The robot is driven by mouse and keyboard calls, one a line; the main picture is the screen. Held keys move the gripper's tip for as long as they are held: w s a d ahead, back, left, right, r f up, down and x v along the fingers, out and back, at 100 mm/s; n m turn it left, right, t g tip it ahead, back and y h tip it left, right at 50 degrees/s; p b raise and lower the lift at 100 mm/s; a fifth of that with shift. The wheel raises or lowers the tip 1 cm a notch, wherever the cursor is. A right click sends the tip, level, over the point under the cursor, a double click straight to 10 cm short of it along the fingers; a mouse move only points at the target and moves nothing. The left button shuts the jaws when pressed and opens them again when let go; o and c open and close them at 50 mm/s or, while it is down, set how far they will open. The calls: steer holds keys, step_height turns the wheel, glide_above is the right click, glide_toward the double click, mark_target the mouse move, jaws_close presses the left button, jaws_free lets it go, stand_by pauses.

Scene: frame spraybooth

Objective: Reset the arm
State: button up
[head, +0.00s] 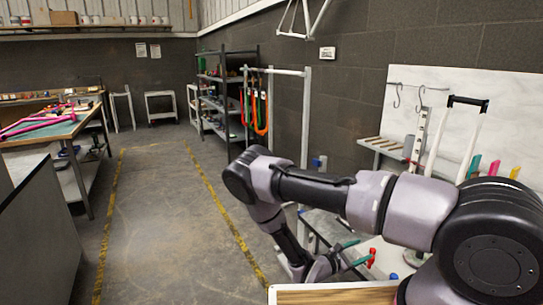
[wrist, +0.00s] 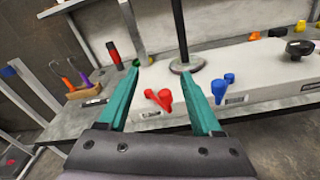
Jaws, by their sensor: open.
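My gripper (wrist: 162,76) is open in the wrist view, its two teal fingers spread apart with nothing held between them. Beyond the fingers, red pegs (wrist: 160,99) and blue pegs (wrist: 222,88) stick out from the front of a pale bench-top base. In the head view my arm reaches from the lower right across to the left, then bends down, and my gripper (head: 360,253) hangs low near the bench at the right. A red part (head: 371,259) shows close to its fingertips; whether they touch I cannot tell.
A dark upright post (wrist: 180,35) rises from the base. A wooden box with tools (wrist: 85,90) is at left. In the head view, a white backboard (head: 430,100) with hooks stands at right, a workbench (head: 40,130) at left. The yellow-lined floor (head: 155,220) is clear.

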steer(key=s+a+r+m+g+y, duration=0.2)
steer(key=r+m+g+y, duration=0.45)
steer(key=r, duration=0.85)
steer(key=s+a+r+m+g+y, duration=0.25)
steer(key=r+m, duration=0.75)
steer(key=r, duration=0.6)
steer(key=s+a+r+m+t+y, duration=0.1)
steer(key=s+r+m+t+y, duration=0.2)
steer(key=s+r, duration=0.4)
steer(key=s+a+r+m+t+y, duration=0.1)
steer(key=s+r+m+t+y, duration=0.3)
steer(key=r, duration=1.3)
steer(key=s+t+y, duration=0.1)
steer(key=s, duration=0.2)
steer(key=shift+s+a+r, duration=0.15)
steer(key=shift+a+r, duration=0.1)
steer(key=shift+m, duration=0.25)
